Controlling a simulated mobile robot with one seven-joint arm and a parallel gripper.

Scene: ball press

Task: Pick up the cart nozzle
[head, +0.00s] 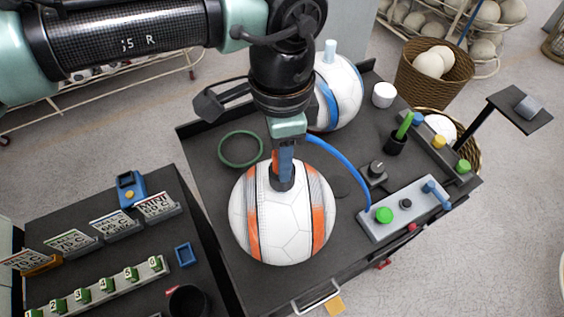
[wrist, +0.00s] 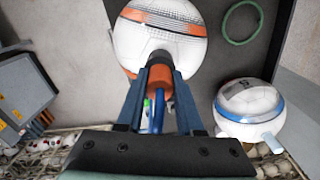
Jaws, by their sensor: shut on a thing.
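My gripper (head: 284,172) points down over the white ball with orange stripes (head: 260,225) on the cart. In the wrist view my gripper (wrist: 160,70) is shut on the cart nozzle (wrist: 160,79), an orange and dark piece between the blue fingers. A blue hose (head: 346,165) runs from the cart's grey panel up behind my gripper; blue also shows between the fingers in the wrist view (wrist: 158,115). The nozzle's end overlaps the ball in both views; I cannot tell whether it touches.
A white ball with a blue stripe (head: 345,92) and a light blue peg on top stands behind. A green ring (head: 240,149) lies left of my gripper. A grey panel with a green button (head: 407,208) is at right. A second dark table (head: 185,220) with signs stands left.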

